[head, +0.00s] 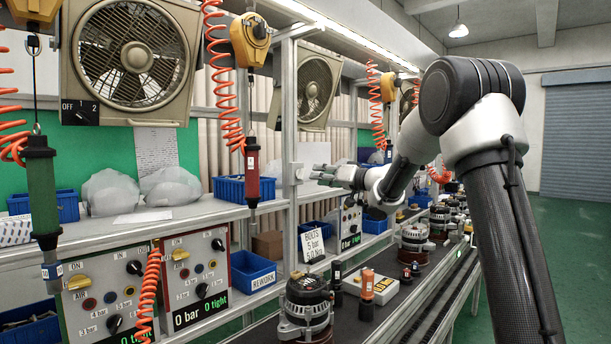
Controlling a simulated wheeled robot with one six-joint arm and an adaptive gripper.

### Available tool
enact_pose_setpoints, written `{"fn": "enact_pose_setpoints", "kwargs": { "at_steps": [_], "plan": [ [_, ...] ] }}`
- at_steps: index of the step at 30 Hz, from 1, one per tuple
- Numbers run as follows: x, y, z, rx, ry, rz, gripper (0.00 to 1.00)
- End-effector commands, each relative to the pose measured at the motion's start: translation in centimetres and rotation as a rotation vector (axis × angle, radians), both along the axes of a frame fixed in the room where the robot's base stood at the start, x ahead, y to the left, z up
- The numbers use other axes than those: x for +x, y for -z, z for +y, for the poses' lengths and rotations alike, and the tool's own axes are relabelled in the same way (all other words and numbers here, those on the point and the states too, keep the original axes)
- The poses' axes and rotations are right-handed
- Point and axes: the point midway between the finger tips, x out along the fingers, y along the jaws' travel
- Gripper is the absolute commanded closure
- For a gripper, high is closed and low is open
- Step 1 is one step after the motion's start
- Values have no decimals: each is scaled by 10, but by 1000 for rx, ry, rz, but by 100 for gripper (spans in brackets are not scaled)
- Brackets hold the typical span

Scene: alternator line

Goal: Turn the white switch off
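A small white switch (296,172) is on the upright metal post between the two fans. Its lever position is too small to tell. My gripper (318,174) is just right of it in the picture, with its fingers pointing left toward the post. A narrow gap shows between the fingertips and the switch, but whether they touch in depth cannot be told. The fingers are small and seen from the side, so their opening is unclear. I see nothing held in them.
A red hanging screwdriver (252,172) and its orange coiled hose are left of the post. Two control panels (195,275) stand below, the right one reading 0 bar. Alternators (305,305) line the conveyor. A large fan (130,55) is at upper left.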

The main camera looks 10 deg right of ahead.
Motion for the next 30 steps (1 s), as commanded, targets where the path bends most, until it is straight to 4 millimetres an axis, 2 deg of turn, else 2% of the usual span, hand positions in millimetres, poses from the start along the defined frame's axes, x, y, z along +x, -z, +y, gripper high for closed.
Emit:
{"fn": "enact_pose_setpoints", "kwargs": {
  "at_steps": [12, 17, 24, 30],
  "plan": [
    [51, 1, 37, 2, 3, 3, 69],
    [60, 1, 43, 1, 3, 4, 69],
    [60, 1, 43, 0, 4, 4, 69],
    [60, 1, 43, 0, 4, 3, 100]
  ]
}}
